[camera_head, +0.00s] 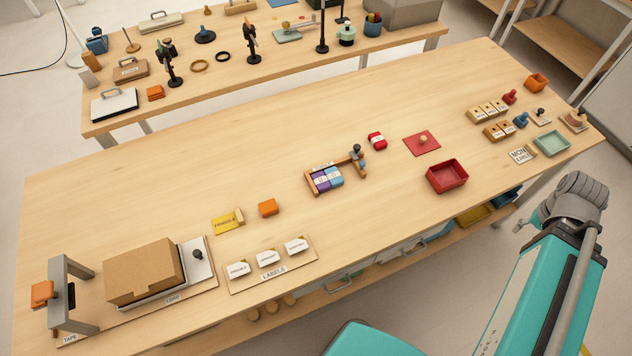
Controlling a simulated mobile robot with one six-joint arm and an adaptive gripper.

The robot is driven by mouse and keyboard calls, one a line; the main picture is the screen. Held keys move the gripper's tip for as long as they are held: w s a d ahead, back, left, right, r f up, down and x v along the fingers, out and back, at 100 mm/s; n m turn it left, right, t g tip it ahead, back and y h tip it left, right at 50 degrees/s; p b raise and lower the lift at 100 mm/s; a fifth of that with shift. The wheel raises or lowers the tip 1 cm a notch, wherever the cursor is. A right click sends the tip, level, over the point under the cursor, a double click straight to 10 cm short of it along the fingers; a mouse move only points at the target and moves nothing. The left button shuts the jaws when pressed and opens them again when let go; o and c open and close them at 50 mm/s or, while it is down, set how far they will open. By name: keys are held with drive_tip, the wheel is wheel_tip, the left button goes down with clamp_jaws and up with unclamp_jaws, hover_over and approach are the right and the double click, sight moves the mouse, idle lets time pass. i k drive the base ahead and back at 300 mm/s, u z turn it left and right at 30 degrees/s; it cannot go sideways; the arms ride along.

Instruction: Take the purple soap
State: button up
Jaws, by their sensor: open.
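The purple soap (320,180) is a small purple block with a pale label. It sits in a small wooden holder (313,190) near the middle of the front table, side by side with a light blue block (334,176). My arm is folded at the right, beyond the table's front edge. What shows of my gripper (518,227) is small and partly hidden by the arm; it is open, well to the right of the soap and apart from it.
A red block (377,140), a red tray (447,188) and a red mat (421,143) lie right of the holder. An orange block (268,208) and a label board (272,276) are left. A cardboard box (143,270) stands far left. The table behind the holder is clear.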

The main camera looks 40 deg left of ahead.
sight(321, 182)
drive_tip(key=k, duration=2)
drive_tip(key=u, duration=0.95)
drive_tip(key=i, duration=1)
